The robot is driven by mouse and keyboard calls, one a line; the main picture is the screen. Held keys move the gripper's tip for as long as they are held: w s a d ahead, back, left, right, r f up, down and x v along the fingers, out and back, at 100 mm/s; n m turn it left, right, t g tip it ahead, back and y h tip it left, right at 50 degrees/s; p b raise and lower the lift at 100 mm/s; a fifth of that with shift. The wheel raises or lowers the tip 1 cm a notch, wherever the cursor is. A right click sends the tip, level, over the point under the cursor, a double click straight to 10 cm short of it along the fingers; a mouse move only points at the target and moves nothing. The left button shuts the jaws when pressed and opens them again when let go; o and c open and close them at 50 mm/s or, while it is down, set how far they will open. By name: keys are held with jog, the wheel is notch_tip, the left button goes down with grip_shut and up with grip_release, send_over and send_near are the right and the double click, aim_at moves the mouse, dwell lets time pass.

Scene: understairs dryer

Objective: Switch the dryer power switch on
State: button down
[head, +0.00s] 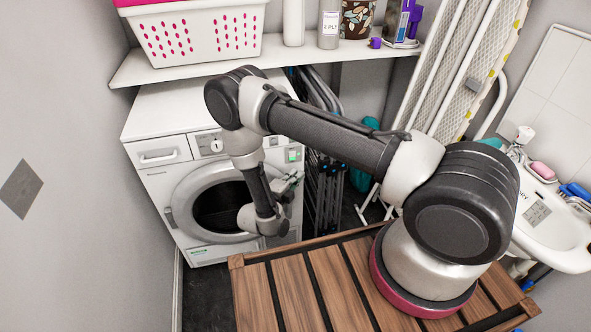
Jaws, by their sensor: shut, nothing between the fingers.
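The white front-loading dryer (160,190) stands under a shelf, left of centre, with its round dark door closed. Its control panel has a drawer handle at the left and a dial (215,145). A small green element (293,155) at the panel's right end looks like the power switch. Its on or off position is too small to tell. My arm reaches across the dryer's front and hides part of the panel. My gripper (294,178) is shut and empty, just below the green element. I cannot tell whether it touches the dryer.
A shelf (200,70) above the dryer holds a white basket (195,32) and bottles. Folded dark racks (325,190) stand close to the dryer's right side. An ironing board (470,60) leans at the right, by a sink (545,225). A wall bounds the left.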

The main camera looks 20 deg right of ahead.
jog(key=v, duration=0.8)
jog(key=shift+s+a+f, duration=0.2)
jog(key=shift+a+f, duration=0.25)
jog(key=shift+f, duration=0.3)
